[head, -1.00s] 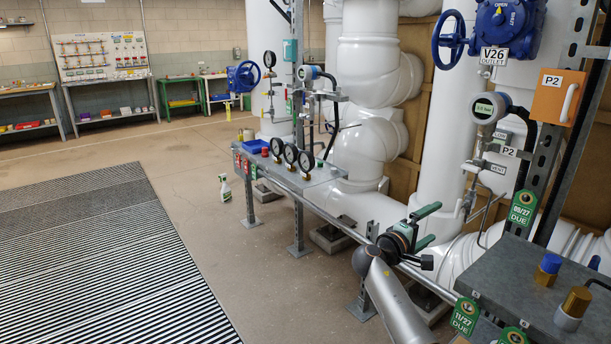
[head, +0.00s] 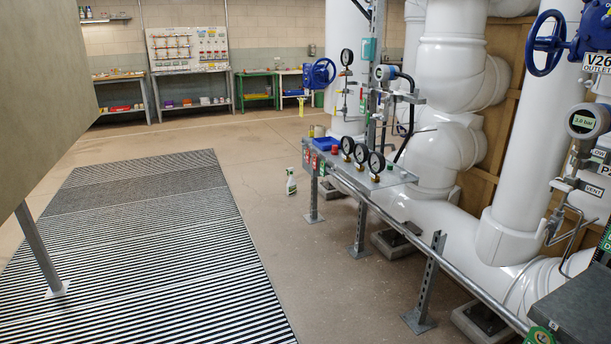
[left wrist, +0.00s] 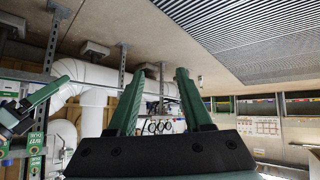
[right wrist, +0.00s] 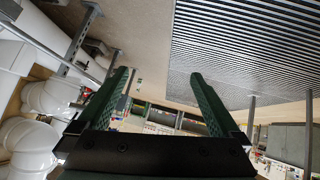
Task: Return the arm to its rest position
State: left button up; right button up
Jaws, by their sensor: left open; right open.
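Neither gripper shows in the head view. In the left wrist view my left gripper (left wrist: 160,76) has two green fingers spread apart with nothing between them. In the right wrist view my right gripper (right wrist: 160,76) also has its green fingers apart and empty. A green and black part at the left edge of the left wrist view looks like my other gripper. Both wrist pictures appear upside down, with floor at the top. No object touches the fingers in either view.
A rail with three gauges (head: 361,155) runs along the white pipes (head: 460,110) on the right. A large tan panel (head: 45,90) on a grey leg stands close at left. A spray bottle (head: 291,182) stands on the floor. The striped floor grating (head: 170,250) is clear.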

jog(key=s+a+r+m+y, duration=0.1)
jog(key=s+a+m+y, duration=0.1)
jog(key=s+a, duration=0.3)
pick_arm(q)
jog(key=s+a+r+p, duration=0.1)
jog(key=a+r+p, duration=0.2)
jog(key=r+p, duration=0.7)
jog(key=p, duration=0.3)
jog(key=shift+s+a+r+n+y+p, duration=0.15)
jog(key=shift+s+a+n+y+p, duration=0.1)
jog(key=shift+s+n+y+p, duration=0.15)
pick_arm(e)
jog(key=s+d+r, duration=0.3)
jog(key=d+r, duration=0.1)
jog(key=r, duration=0.7)
jog(key=shift+r+m+h, duration=0.15)
jog(key=shift+m+h, duration=0.15)
jog(key=shift+h, duration=0.1)
